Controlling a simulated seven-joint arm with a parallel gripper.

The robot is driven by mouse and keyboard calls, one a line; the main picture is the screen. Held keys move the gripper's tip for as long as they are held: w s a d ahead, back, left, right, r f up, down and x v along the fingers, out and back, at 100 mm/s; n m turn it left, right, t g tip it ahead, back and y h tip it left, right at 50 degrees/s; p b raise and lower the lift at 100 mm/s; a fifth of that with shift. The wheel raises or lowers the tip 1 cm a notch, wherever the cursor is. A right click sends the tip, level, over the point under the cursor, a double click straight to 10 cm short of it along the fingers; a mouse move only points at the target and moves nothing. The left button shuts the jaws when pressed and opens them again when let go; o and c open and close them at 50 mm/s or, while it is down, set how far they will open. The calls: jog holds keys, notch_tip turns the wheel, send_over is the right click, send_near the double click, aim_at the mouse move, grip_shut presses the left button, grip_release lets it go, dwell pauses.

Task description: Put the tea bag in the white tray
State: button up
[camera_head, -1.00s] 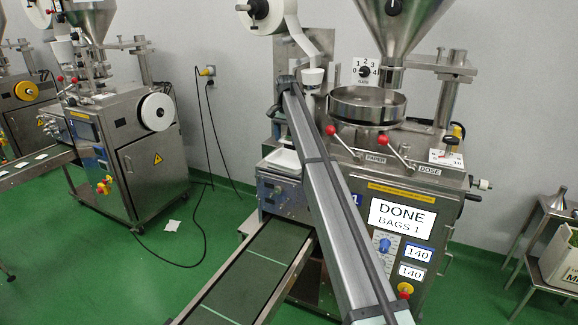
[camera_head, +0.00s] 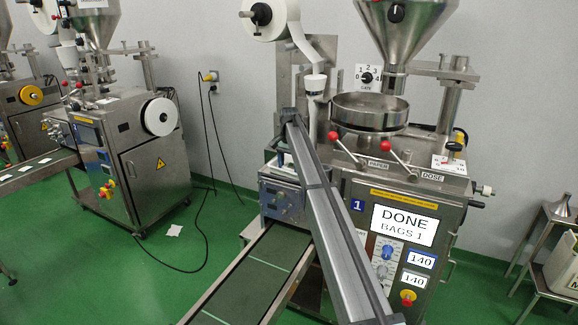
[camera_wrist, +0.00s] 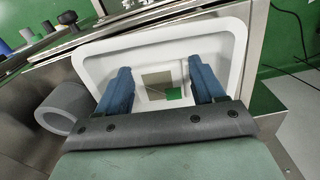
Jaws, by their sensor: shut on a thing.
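The white tray (camera_wrist: 232,45) fills the middle of the wrist view, with a wide pale rim. My gripper (camera_wrist: 160,72) has two blue fingers over the tray's inside. The tea bag (camera_wrist: 157,80) is between the fingers: a pale packet with a tan square and a green tag (camera_wrist: 173,94). The gripper is shut on it. The bag lies within the tray's outline in this view; I cannot tell whether it touches the tray floor.
The packing machine (camera_head: 400,190) stands close on the right, its screen reading DONE, BAGS 1. A grey cylinder (camera_wrist: 65,108) sits left of the tray in the wrist view. A dark conveyor belt (camera_head: 243,280) runs below. Another machine (camera_head: 130,150) stands at left.

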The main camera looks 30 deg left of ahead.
aim_at(289, 168)
jog(key=shift+f, duration=0.3)
jog(key=o, duration=1)
jog(key=shift+r, duration=0.15)
notch_tip(289, 168, up, 12)
dwell(0.4)
